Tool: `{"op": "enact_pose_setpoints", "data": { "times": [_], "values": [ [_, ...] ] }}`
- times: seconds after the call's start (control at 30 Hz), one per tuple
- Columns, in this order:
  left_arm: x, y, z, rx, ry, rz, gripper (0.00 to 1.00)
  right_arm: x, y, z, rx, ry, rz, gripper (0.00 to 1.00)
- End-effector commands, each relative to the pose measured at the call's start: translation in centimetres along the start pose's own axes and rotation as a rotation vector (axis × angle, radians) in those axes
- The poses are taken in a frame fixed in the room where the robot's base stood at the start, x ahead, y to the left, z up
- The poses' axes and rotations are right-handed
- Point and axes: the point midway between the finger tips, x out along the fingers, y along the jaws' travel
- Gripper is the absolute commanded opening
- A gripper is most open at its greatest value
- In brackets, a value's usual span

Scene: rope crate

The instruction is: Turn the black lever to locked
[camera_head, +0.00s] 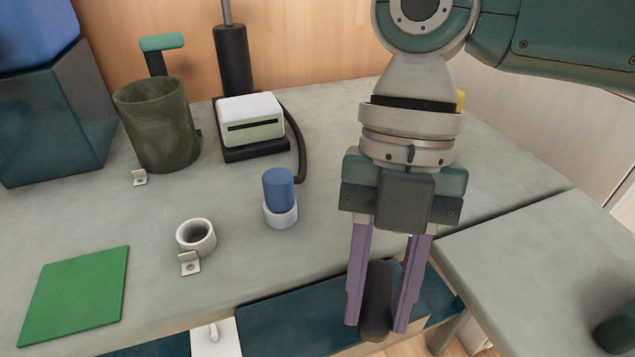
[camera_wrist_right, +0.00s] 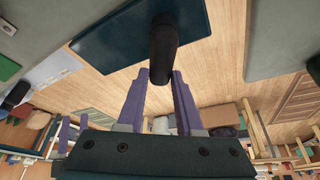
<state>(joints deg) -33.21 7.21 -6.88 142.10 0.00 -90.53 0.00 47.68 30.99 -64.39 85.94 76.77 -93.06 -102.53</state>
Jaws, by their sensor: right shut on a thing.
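The black lever (camera_head: 376,290) is at the front edge of the bench, in front of a dark blue panel (camera_head: 300,318). Its rounded end points toward the lower part of the head view. My right gripper (camera_head: 377,324) comes down from above with its two purple fingers on either side of the lever, shut on it. In the right wrist view the lever (camera_wrist_right: 163,42) stands out from the dark blue panel (camera_wrist_right: 110,35), above the purple fingertips (camera_wrist_right: 158,75). Any locked marking is not visible. My left gripper is out of view.
On the bench (camera_head: 330,215) are a blue cylinder in a white ring (camera_head: 279,190), a white ring (camera_head: 196,236), a green mat (camera_head: 75,294), a dark green mug (camera_head: 158,125) and a white slotted box (camera_head: 252,120). A second surface (camera_head: 540,260) stands at the right, across a gap.

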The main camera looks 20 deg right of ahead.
Motion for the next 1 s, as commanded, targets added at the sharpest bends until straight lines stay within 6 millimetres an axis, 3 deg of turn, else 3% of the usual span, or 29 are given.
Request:
{"op": "enact_pose_setpoints", "data": {
  "times": [0.03, 0.07, 0.3, 0.67, 1.0],
  "values": [
    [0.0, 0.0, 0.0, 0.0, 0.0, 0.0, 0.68, -0.1, 0.0, 0.0, -0.001, 0.0, 0.001, 0.0],
    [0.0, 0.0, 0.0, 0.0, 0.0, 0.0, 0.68, -0.1, 0.0, 0.0, 0.0, 0.0, 0.001, 0.37],
    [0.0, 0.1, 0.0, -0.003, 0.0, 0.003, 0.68, 0.0, 0.0, 0.0, 0.001, 0.0, 0.001, 0.64],
    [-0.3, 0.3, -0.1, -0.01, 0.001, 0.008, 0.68, -1.0, 0.0, 0.0, 0.002, -0.002, 0.001, 0.65],
    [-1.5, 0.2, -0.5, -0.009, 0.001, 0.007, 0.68, -7.6, 0.1, 0.0, 0.001, -0.003, 0.003, 0.65]
  ]
}}
